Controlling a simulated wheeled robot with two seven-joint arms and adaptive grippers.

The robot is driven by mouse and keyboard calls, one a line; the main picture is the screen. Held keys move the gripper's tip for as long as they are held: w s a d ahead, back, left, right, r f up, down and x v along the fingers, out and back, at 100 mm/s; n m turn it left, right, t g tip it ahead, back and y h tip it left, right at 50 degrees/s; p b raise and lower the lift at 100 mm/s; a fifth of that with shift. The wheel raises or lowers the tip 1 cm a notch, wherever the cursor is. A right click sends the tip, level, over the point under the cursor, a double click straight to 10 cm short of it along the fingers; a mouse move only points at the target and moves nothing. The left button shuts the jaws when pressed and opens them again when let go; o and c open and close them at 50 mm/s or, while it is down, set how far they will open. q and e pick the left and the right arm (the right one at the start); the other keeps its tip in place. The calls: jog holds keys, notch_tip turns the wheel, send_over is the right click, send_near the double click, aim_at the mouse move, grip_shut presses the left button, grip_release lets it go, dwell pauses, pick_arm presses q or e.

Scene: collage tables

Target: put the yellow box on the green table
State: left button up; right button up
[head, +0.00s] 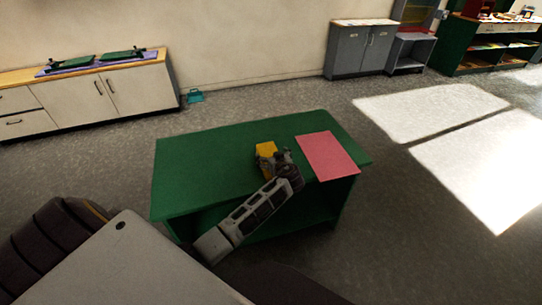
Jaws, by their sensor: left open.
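The green table (205,165) stands in the middle of the head view. The yellow box (265,149) is at the table top, left of a pink sheet. My left gripper (272,160) is at the near side of the box and covers its lower part. The gripper is open, and its fingers are small and dark against the box. I cannot tell whether they touch it. The underside of the box is hidden, so its contact with the table top is hard to see. My right gripper is not in view.
A pink sheet (327,155) lies on the table's right part. The table's left part is bare. White cabinets (75,104) stand along the back wall at left, grey cabinets (360,51) at back right. A teal object (195,96) is on the floor.

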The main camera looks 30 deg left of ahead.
pick_arm(q)
jog(key=v, duration=1)
jog(key=shift+s+d+r, duration=0.2)
jog(key=shift+s+d, duration=0.05)
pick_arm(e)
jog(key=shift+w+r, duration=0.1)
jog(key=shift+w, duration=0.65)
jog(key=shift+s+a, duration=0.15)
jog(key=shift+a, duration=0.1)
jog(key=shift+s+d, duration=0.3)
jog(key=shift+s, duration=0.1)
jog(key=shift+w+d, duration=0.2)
